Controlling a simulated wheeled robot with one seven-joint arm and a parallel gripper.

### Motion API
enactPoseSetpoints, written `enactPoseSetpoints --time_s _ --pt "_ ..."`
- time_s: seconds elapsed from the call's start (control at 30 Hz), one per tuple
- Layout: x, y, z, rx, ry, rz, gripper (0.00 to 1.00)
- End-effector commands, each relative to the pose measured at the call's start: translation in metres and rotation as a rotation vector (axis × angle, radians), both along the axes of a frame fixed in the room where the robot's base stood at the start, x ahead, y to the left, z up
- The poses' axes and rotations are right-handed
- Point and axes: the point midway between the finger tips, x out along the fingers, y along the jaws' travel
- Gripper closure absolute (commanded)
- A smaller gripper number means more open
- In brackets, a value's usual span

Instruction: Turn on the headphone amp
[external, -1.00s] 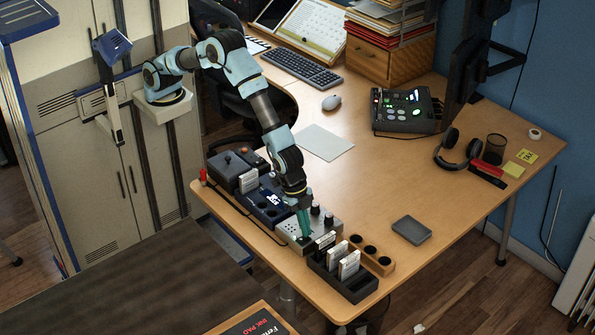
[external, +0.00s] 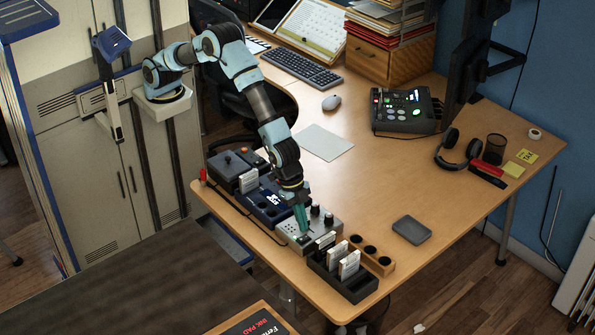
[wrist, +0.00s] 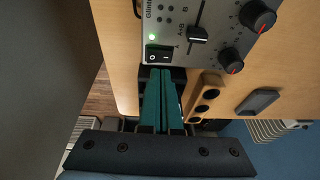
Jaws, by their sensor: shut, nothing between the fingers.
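A grey control box (external: 322,229) with knobs stands near the desk's front edge. I take it to be the headphone amp, but its label is only partly legible. In the wrist view the grey panel (wrist: 219,50) has a black rocker switch (wrist: 158,54), a lit green light (wrist: 152,37), a slider and two knobs with red marks. My gripper (external: 305,235) is shut and empty, pointing down at the box's near end. In the wrist view its teal fingertips (wrist: 161,72) are close below the switch. I cannot tell whether they touch the box.
A black rack with white cards (external: 345,275) and a wooden block with dark holes (external: 371,252) stand to the right of the box. A dark blue unit (external: 268,200) stands to its left. A grey tray (external: 411,230) lies further right. The desk's middle is largely clear.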

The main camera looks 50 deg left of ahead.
Motion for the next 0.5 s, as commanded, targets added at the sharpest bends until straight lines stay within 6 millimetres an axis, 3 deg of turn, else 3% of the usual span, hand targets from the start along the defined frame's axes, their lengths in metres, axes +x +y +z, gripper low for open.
enactPoseSetpoints --time_s 0.03,0.5 --pt "0.002 -0.001 0.019 -0.002 0.0 0.001 1.0" --pt "0.019 0.025 0.095 -0.001 0.0 0.002 1.0"
